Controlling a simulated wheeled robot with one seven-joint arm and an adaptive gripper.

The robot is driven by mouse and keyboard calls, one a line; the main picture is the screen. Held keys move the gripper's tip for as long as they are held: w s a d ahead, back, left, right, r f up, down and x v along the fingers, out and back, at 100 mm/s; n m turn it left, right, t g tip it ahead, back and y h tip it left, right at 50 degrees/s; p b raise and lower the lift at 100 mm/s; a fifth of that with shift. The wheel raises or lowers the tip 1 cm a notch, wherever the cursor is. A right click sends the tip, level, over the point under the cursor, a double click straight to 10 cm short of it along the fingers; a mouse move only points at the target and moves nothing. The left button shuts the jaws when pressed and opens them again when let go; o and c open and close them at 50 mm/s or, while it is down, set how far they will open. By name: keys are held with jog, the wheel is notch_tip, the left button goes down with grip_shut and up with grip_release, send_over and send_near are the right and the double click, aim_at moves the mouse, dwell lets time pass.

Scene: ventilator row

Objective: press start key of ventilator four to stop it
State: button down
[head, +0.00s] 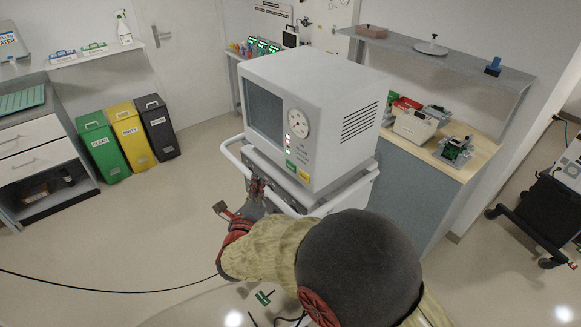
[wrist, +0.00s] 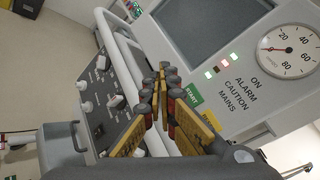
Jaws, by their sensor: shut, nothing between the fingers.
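A white ventilator (head: 310,95) with a dark screen, a round gauge and small lit lamps stands on a cart in the middle of the head view. Its front (wrist: 235,40) fills the upper right of the wrist view. A green START label (wrist: 192,96) and a yellow label (wrist: 210,120) sit low on that front, just right of my fingers. My gripper (wrist: 162,75) is shut and empty, its tips in front of the machine near the START label. I cannot tell whether they touch anything. The start key itself is not clearly visible, and no number four can be read.
A white rail (wrist: 125,65) and a lower panel with knobs (wrist: 105,95) lie left of my fingers. Green, yellow and dark bins (head: 130,133) stand at the left. A wooden-topped bench (head: 470,155) with devices stands behind at the right. The floor at left is mostly clear.

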aim_at(291, 166)
jog(key=w+d, duration=0.5)
jog(key=d, duration=0.2)
dwell(0.3)
jog(key=shift+w+d+f+b, duration=0.1)
jog(key=shift+w+d+b, duration=0.15)
jog(key=shift+b, duration=0.4)
dwell(0.9)
jog(key=shift+w+d+b, duration=0.25)
jog(key=shift+d+b, duration=0.15)
jog(key=shift+b, duration=0.3)
dwell(0.8)
jog(key=shift+s+a, duration=0.1)
jog(key=shift+a, duration=0.05)
dwell(0.3)
jog(key=shift+s+a+b, duration=0.35)
jog(key=shift+a+b, duration=0.1)
